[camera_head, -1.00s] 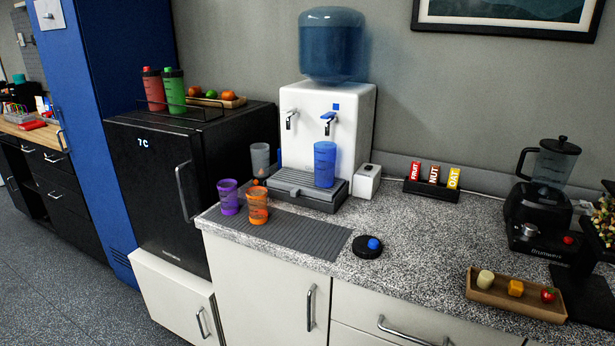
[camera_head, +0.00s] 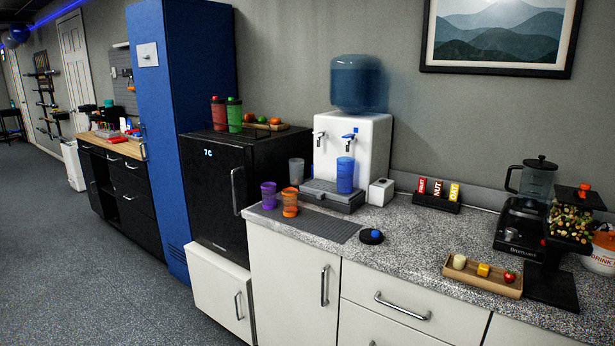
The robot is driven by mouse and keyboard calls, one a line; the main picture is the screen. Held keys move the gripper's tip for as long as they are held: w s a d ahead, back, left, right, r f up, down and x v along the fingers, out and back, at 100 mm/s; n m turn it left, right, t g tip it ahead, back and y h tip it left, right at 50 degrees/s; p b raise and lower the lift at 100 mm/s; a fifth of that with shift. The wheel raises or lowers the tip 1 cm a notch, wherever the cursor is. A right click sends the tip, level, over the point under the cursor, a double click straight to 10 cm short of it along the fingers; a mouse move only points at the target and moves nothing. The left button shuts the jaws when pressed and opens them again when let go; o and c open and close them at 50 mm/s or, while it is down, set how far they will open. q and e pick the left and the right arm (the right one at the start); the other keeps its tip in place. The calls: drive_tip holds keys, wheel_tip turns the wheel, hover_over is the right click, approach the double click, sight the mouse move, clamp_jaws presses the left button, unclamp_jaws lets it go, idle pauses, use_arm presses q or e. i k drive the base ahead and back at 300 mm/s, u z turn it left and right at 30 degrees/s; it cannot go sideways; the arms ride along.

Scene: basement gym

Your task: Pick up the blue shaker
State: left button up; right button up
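The blue shaker (camera_head: 345,175) stands upright on the drip tray of the white water dispenser (camera_head: 372,140), under its blue tap. It has no lid on that I can make out. A purple shaker (camera_head: 268,196) and an orange shaker (camera_head: 290,203) stand on a grey ribbed mat (camera_head: 325,225) left of the dispenser. A grey translucent cup (camera_head: 296,171) stands behind them. A black round lid-like disc with a blue knob (camera_head: 371,237) lies on the counter near the mat. Neither of my grippers shows in the head view.
A black fridge (camera_head: 215,190) with red and green bottles (camera_head: 234,115) on top stands left of the counter. A snack tray (camera_head: 483,277), bar holder (camera_head: 437,201) and blender (camera_head: 527,205) are on the right. Open floor (camera_head: 90,270) lies at left.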

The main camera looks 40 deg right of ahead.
sight(345, 164)
drive_tip(key=u, duration=0.15)
drive_tip(key=i, duration=1.85)
drive_tip(key=z, duration=1.3)
drive_tip(key=i, duration=0.95)
drive_tip(key=z, duration=1)
